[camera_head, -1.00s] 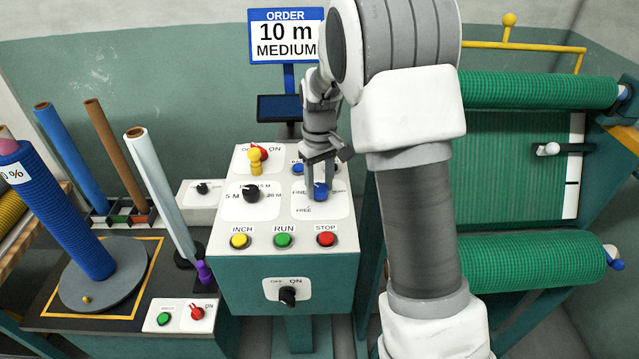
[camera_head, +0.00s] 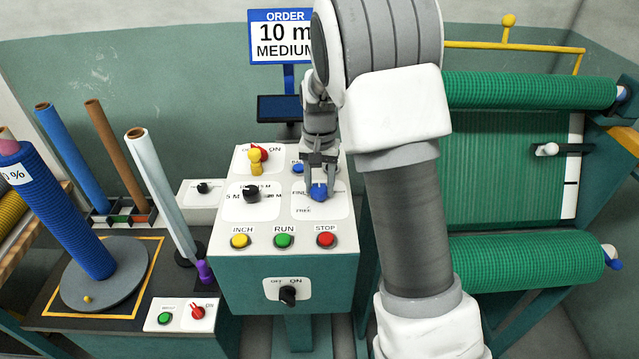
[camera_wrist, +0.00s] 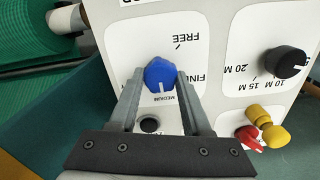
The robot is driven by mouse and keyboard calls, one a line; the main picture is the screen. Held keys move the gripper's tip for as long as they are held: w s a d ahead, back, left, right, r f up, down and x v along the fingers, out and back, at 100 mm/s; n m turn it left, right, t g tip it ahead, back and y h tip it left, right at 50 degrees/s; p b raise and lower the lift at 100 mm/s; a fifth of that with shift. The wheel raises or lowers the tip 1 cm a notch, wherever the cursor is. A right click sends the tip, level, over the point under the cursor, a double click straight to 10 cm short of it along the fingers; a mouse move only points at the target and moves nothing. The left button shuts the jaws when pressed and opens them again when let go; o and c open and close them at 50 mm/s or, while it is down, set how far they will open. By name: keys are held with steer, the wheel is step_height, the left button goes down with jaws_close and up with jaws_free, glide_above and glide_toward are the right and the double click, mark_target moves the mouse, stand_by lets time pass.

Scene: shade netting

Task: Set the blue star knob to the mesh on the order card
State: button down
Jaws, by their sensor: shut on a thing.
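The order card (camera_head: 280,38) reads "10 m MEDIUM", its right edge hidden behind my arm. The blue star knob (camera_head: 319,193) sits on the right plate of the sloping control panel. My gripper (camera_head: 320,180) is shut on it, with one finger on each side in the wrist view (camera_wrist: 160,95). In that view the white line on the blue star knob (camera_wrist: 158,72) points toward the MEDIUM label (camera_wrist: 157,99). The FREE label (camera_wrist: 186,36) and part of the FINE label (camera_wrist: 196,79) also show.
A black length knob (camera_head: 251,194), a yellow-and-red switch (camera_head: 257,156) and INCH, RUN and STOP buttons (camera_head: 284,240) share the panel. Green netting (camera_head: 500,170) hangs on rollers at the right. Several rolls stand at the left.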

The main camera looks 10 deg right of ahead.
mark_target(319, 188)
stand_by(0.4)
steer(key=shift+c, duration=1.8)
jaws_free()
step_height(319, 188, up, 18)
steer(key=shift+f, duration=0.25)
